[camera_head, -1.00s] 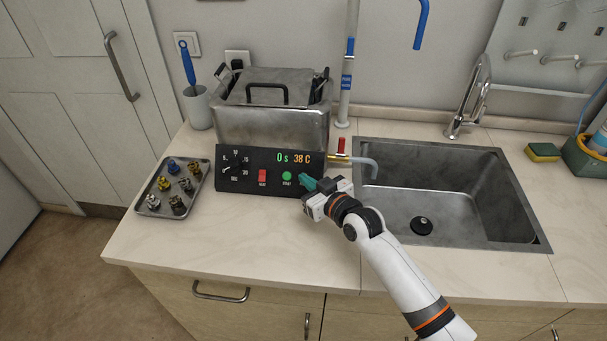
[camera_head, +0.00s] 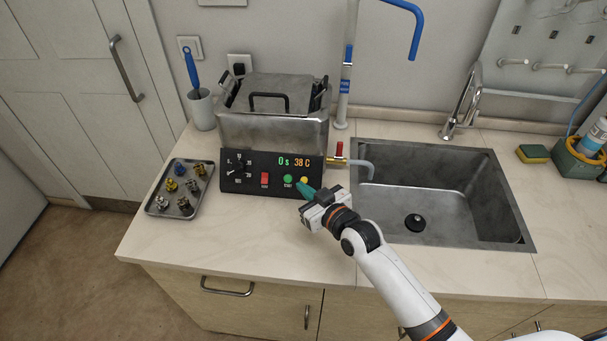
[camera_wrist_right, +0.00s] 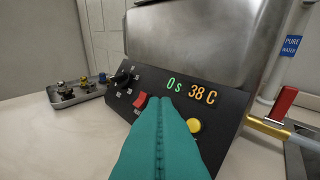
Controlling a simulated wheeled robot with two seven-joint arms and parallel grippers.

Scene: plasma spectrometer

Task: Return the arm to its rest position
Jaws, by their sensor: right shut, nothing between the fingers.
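My right arm (camera_head: 392,285) reaches in from the lower right over the counter. My right gripper (camera_head: 305,190) has teal fingers, shut and empty, with the tips close in front of the black control panel (camera_head: 220,170), by its green and yellow buttons. In the right wrist view the closed teal fingers (camera_wrist_right: 160,140) cover part of the panel (camera_wrist_right: 228,115), next to the yellow button (camera_wrist_right: 194,125). I cannot tell whether the tips touch the panel. The display (camera_head: 294,162) reads 0 s and 38 C. My left gripper is not in view.
The steel bath (camera_head: 270,128) with a lidded top stands behind the panel. A metal tray (camera_head: 160,208) with several small fittings lies at left. A sink (camera_head: 450,190) is at right, a brass tap with red handle (camera_head: 339,150) between. The front counter is clear.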

